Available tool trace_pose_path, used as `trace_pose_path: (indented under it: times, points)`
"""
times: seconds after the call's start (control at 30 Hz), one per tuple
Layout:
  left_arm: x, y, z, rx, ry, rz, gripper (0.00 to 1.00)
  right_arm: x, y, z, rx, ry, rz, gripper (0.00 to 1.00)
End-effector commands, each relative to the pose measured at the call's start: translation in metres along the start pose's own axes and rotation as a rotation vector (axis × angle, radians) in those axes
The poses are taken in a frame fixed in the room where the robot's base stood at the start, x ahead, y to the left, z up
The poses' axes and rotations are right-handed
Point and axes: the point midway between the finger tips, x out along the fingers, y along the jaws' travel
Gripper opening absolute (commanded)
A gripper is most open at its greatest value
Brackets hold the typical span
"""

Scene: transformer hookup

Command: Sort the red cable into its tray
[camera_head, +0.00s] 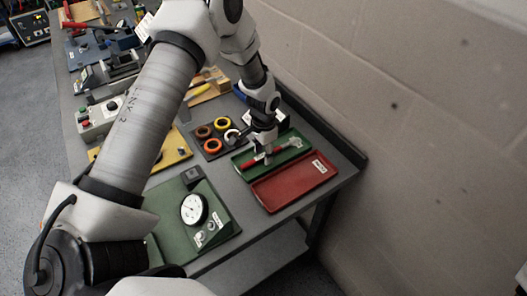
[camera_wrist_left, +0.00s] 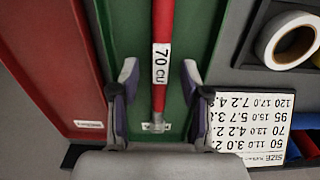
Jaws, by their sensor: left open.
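The red cable (camera_head: 248,164) lies in the green tray (camera_head: 288,137) near the table's right end. In the left wrist view the cable (camera_wrist_left: 162,25) bears a "70 CU" label, and a metal lug shows at its end. My left gripper (camera_head: 267,155) is over the green tray, pointing down. In the left wrist view its fingers (camera_wrist_left: 157,92) are open, one on each side of the cable with gaps between. The red tray (camera_head: 292,185) beside the green one looks empty and has a white label. My right gripper is not in view.
A dark tray with tape rolls (camera_head: 220,124) stands left of the green tray. A size card (camera_wrist_left: 252,118) lies near the gripper in the wrist view. A dial gauge (camera_head: 194,208) rests on a green panel in front. A wall stands behind the table.

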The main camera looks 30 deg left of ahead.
Motion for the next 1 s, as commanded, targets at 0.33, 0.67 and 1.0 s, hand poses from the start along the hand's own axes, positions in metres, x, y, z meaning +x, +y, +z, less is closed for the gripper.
trace_pose_path:
  times: [0.33, 0.67, 1.0]
  points:
    - [-0.038, 0.000, 0.000, -0.001, 0.000, 0.000, 0.46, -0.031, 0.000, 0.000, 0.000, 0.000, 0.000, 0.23]
    - [-0.068, 0.000, 0.000, -0.001, 0.001, 0.000, 0.46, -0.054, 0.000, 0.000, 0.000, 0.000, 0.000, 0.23]
    - [-0.067, 0.000, 0.000, 0.000, 0.000, 0.000, 0.46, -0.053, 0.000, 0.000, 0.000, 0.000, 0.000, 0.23]
